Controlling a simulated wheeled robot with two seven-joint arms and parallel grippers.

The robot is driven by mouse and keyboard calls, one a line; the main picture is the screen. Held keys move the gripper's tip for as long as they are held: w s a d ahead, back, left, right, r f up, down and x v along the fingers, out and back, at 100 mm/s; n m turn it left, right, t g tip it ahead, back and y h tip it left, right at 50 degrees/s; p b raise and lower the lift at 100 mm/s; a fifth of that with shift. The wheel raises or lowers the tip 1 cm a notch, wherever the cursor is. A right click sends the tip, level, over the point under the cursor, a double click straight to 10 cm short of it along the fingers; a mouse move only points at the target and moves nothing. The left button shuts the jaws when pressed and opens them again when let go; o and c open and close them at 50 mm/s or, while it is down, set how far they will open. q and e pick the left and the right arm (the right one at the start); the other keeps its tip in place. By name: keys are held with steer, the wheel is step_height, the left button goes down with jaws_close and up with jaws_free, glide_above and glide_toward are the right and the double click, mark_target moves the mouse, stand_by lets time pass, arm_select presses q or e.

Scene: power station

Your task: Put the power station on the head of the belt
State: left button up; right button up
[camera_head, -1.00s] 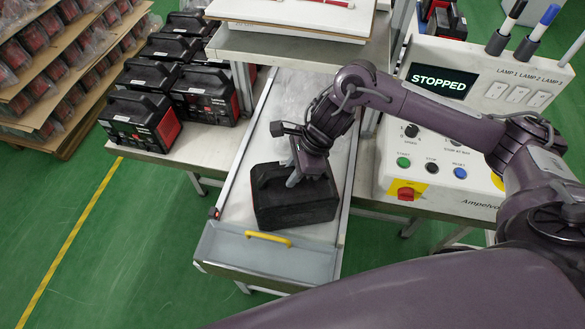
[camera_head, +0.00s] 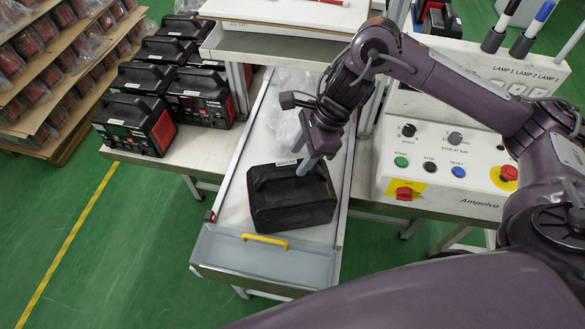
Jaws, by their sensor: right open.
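A black power station (camera_head: 291,199) with a top handle lies on the near part of the belt (camera_head: 236,208), just behind the clear end plate with the yellow handle. My right gripper (camera_head: 304,166) is above its far right edge, fingers pointing down, open and apparently not holding it. Whether a fingertip still touches the power station I cannot tell. My left gripper is not in view.
Several more power stations (camera_head: 135,123) stand on the table left of the belt. A control panel (camera_head: 440,165) with buttons stands on the right. A raised white shelf (camera_head: 275,45) crosses the belt's far part. Shelves of packed units (camera_head: 45,75) are at far left.

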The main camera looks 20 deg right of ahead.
steer(key=v, duration=0.5)
stand_by(0.5)
